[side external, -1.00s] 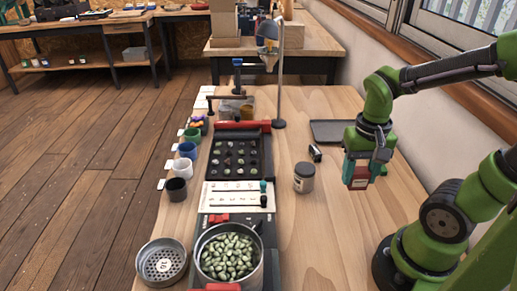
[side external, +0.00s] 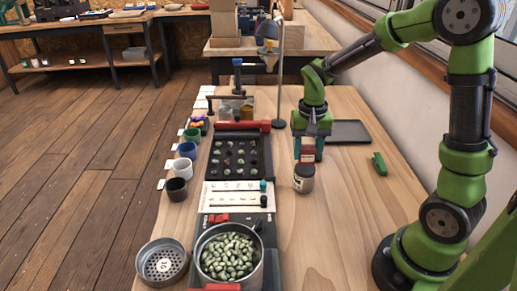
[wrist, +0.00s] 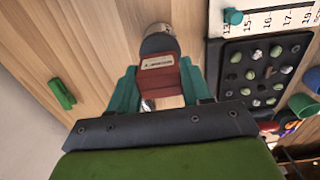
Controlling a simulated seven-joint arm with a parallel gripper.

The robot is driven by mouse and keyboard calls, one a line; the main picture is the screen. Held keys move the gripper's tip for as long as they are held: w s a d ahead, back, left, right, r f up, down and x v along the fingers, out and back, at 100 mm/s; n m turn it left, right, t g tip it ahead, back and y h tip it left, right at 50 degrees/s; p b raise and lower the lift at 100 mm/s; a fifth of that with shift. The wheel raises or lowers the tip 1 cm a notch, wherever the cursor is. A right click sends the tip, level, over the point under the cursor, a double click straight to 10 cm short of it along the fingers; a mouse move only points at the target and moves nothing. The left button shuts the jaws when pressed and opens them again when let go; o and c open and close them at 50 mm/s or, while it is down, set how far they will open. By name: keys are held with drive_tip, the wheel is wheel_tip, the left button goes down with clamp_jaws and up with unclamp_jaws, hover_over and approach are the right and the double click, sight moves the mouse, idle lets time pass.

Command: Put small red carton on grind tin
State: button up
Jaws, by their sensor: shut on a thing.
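The small red carton (side external: 308,153) with a pale label is held between the teal fingers of my gripper (side external: 307,150). It also shows in the wrist view (wrist: 160,76), with the fingers on its two sides. The grind tin (side external: 303,180), a grey jar with a pale label, stands upright on the table. In the side view the carton appears just above and behind the tin's lid. In the wrist view the tin (wrist: 158,41) is partly hidden behind the carton. I cannot tell whether carton and tin touch.
A green clip-like object (side external: 379,164) lies on the right of the table. A dark flat tray (side external: 350,132) lies behind my gripper. The black bean tray (side external: 240,158) and a pot of green beans (side external: 229,262) stand left of the tin.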

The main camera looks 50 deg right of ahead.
sight(308, 147)
drive_tip(key=shift+f, duration=0.8)
drive_tip(key=shift+f, duration=0.2)
drive_tip(key=o, duration=1)
drive_tip(key=shift+o, duration=0.2)
drive_tip(key=shift+r, duration=0.15)
wheel_tip(308, 147, up, 12)
drive_tip(key=shift+f, duration=0.1)
drive_tip(key=s+a+r+n+t+y, duration=0.2)
drive_tip(key=s+a+r+n+t, duration=0.1)
drive_tip(key=s+a+n+t, duration=0.2)
drive_tip(key=s+a+t, duration=0.2)
drive_tip(key=s+a, duration=0.2)
drive_tip(key=s, duration=0.1)
drive_tip(key=shift+s+a+r, duration=0.15)
drive_tip(key=shift+s+r, duration=0.15)
drive_tip(key=shift+s, duration=0.1)
